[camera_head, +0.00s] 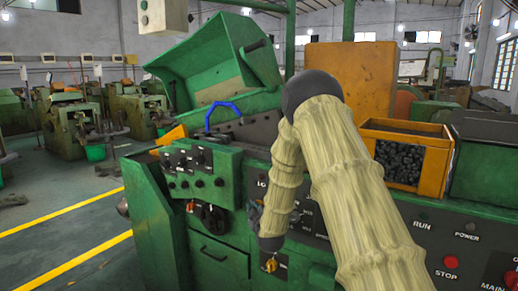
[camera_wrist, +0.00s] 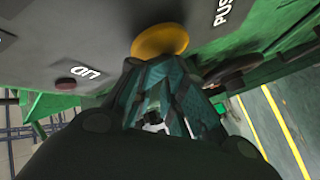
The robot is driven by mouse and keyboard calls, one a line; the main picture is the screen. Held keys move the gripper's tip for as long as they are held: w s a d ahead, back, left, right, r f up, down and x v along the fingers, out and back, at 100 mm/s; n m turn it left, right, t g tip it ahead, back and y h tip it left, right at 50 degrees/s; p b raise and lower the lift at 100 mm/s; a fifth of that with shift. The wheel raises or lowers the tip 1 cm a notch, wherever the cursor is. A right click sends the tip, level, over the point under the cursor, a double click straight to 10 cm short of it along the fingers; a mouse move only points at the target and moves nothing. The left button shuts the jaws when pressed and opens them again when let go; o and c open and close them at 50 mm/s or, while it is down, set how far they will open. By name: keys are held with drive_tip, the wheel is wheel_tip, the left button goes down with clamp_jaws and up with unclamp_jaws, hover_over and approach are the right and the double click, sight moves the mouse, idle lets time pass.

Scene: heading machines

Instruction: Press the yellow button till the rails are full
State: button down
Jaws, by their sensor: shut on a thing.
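The yellow button (camera_wrist: 160,40) is a round dome on a grey panel, at the top middle of the wrist view. My gripper (camera_wrist: 150,66) has its fingers drawn together at the button's near edge, and the tips hide part of that edge. I cannot tell how far the button is pressed in.
The green hopper (camera_head: 215,70) stands above the machine.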

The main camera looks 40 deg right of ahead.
drive_tip(key=shift+s+d+f, duration=0.25)
drive_tip(key=shift+d+f, duration=0.1)
drive_tip(key=shift+d, duration=0.15)
drive_tip(key=shift+s+a+f, duration=0.1)
drive_tip(key=shift+s+a, duration=0.2)
drive_tip(key=shift+a, duration=0.65)
drive_tip(key=shift+s+a, duration=0.25)
drive_tip(key=shift+a, duration=0.65)
drive_tip(key=shift+s+a+f, duration=0.1)
drive_tip(key=shift+s+a, duration=0.2)
drive_tip(key=shift+a, duration=0.65)
